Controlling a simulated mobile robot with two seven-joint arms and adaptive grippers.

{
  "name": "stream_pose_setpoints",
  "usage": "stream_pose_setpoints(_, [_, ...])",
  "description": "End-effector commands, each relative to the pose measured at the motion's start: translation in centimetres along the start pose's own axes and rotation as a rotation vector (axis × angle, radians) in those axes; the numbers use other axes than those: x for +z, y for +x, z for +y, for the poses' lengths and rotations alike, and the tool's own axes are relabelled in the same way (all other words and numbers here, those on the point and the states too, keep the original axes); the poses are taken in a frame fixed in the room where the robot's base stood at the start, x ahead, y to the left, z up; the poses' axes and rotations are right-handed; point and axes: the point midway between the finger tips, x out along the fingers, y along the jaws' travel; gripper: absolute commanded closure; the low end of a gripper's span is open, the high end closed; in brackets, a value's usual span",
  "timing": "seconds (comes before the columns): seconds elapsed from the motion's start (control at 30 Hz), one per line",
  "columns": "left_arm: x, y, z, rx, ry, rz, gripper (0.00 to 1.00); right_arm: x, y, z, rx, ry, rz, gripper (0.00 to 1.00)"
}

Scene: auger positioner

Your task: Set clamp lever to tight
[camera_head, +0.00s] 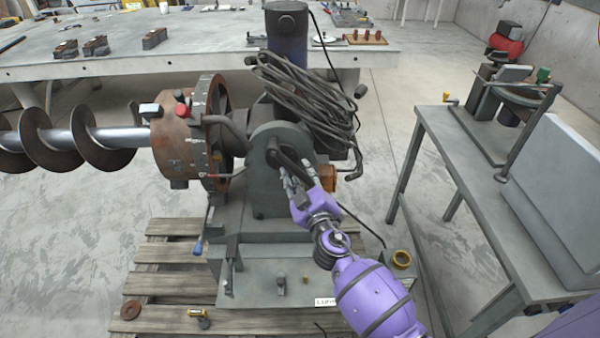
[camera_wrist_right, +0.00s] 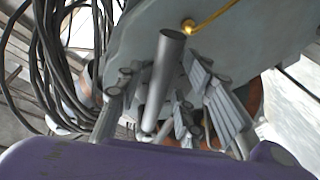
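The auger positioner stands on a wooden pallet, with its grey housing (camera_head: 266,190) in the middle of the head view. A dark lever (camera_head: 288,160), apparently the clamp lever, slants down to the right across the housing face. My right gripper (camera_head: 297,188) is at its lower end. In the right wrist view, a grey rod (camera_wrist_right: 163,75), apparently the lever's handle, stands between the spread fingers of my right gripper (camera_wrist_right: 168,105). The fingers look open, with gaps beside the rod; contact is not clear. No tight marking is readable. My left gripper is not in view.
A coiled black cable (camera_head: 310,100) hangs just above my right gripper. The auger screw (camera_head: 105,137) and rusty flange (camera_head: 190,140) extend left. A grey side table (camera_head: 460,150) stands right, and a long workbench (camera_head: 210,50) behind. The floor between machine and side table is mostly clear.

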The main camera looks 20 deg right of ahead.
Motion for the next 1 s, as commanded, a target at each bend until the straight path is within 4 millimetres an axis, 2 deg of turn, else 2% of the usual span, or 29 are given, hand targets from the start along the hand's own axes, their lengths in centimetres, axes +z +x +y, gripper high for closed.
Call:
stream_pose_setpoints(0.33, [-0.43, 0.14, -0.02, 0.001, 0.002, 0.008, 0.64, 0.05, 0.54, -0.01, 0.000, -0.001, -0.001, 0.65])
stream_pose_setpoints(0.6, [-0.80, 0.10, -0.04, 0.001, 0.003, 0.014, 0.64, 0.04, 0.52, -0.02, 0.000, 0.000, -0.001, 1.00])
stream_pose_setpoints(1.0, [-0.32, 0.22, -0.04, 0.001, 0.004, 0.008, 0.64, 0.15, 0.51, -0.19, 0.001, 0.010, 0.000, 1.00])
